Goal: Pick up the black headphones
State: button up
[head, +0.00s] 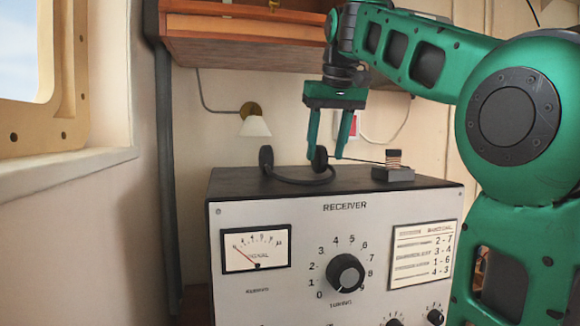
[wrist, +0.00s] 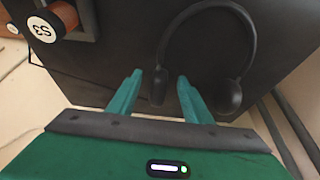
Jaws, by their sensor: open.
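The black headphones (head: 300,180) lie on top of the receiver (head: 335,205), near its back left part. One ear cup is at the left and the other is at the right, with the band curving toward the front. My gripper (head: 328,155) is open and points down over the right ear cup. In the wrist view the headphones (wrist: 200,8) show with one ear cup between the fingertips of my gripper (wrist: 158,85) and the other cup to the right of the right finger. I cannot tell whether the fingers touch the cup.
A wooden shelf (head: 240,45) hangs above. A wall lamp (head: 255,125) is behind. The receiver top's front left is clear.

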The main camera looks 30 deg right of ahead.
jog(key=shift+w+d+f, duration=0.15)
jog(key=shift+w+f, duration=0.35)
jog(key=shift+w, duration=0.05)
jog(key=shift+w+d+f, duration=0.15)
jog(key=shift+w+f, duration=0.3)
jog(key=shift+w, duration=0.1)
jog(key=shift+w+d+f, duration=0.1)
jog(key=shift+w+f, duration=0.1)
jog(key=shift+f, duration=0.3)
jog(key=c, duration=1)
jog(key=shift+r, duration=0.15)
